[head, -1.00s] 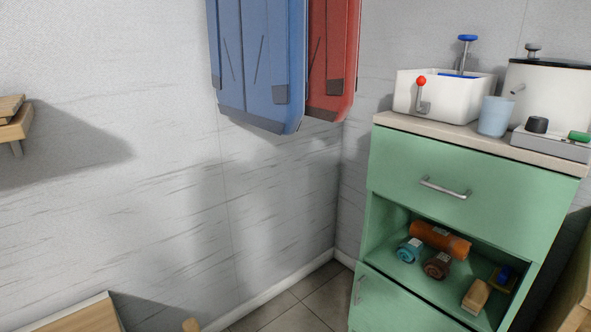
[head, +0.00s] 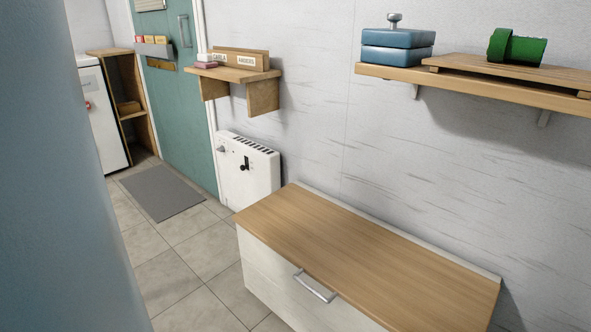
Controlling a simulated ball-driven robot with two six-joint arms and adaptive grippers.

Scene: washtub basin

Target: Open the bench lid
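The bench (head: 275,285) stands against the wall at the lower right, with a white body. Its wooden lid (head: 365,255) lies flat and shut on top. A silver bar handle (head: 315,287) sits at the lid's front edge. Neither of my grippers shows in the head view, so I cannot see where they are relative to the bench.
A large blue-grey surface fills the left edge up close. A white heater (head: 248,178) stands beside the bench, under a small shelf (head: 235,75). A wall shelf (head: 480,82) with blue boxes hangs above. Tiled floor (head: 185,290) is clear before the bench.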

